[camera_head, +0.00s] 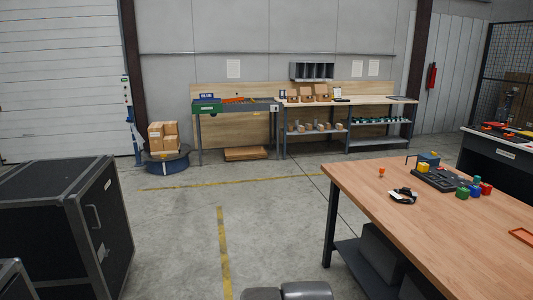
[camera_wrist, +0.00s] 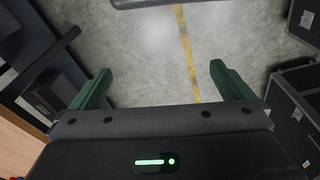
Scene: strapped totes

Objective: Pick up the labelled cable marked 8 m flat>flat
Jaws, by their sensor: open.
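A small black item with a white patch (camera_head: 403,195) lies on the wooden table (camera_head: 440,230) at the right of the head view. It may be a coiled cable with a label, but it is too small to tell and no marking can be read. No cable marked 8 m flat>flat can be made out. My gripper (camera_wrist: 160,68) shows in the wrist view with its two green fingers wide apart. Nothing is between them but the grey floor with a yellow line far below. My gripper is away from the table top.
Black cases (camera_head: 65,225) stand at the left. A black tray (camera_head: 440,180) and several coloured blocks lie on the wooden table, with an orange tray (camera_head: 522,236) at its right. Workbenches (camera_head: 345,102) line the back wall. The floor (camera_head: 265,215) between is clear.

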